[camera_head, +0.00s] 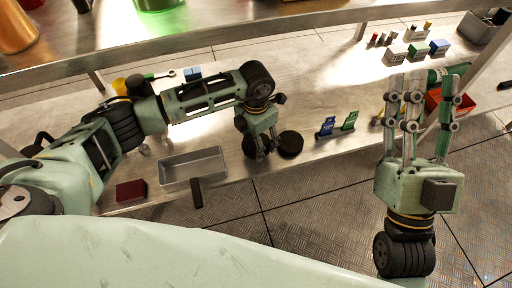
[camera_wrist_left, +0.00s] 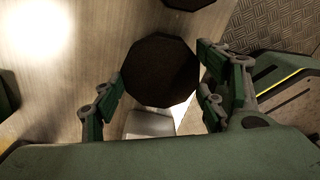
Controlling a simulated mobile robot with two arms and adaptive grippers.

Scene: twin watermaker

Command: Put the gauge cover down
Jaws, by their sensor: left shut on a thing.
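My left gripper (camera_head: 262,150) points down, low over the bench near its front edge. It is shut on a dark, many-sided disc, which I take to be the gauge cover (camera_wrist_left: 160,70), seen between the fingers in the left wrist view. In the head view the cover is mostly hidden by the gripper. A second dark round disc (camera_head: 290,144) lies just to the right of the gripper; its edge also shows at the top of the left wrist view (camera_wrist_left: 190,4). My right gripper (camera_head: 422,100) is raised at the right, its fingers apart and empty.
A grey tray (camera_head: 180,180) and a dark red block (camera_head: 130,191) lie left along the bench (camera_head: 320,85). Blue (camera_head: 327,127) and green (camera_head: 349,121) items stand right of the discs. A red bin (camera_head: 437,102) is behind my right gripper. A shelf (camera_head: 230,25) runs above.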

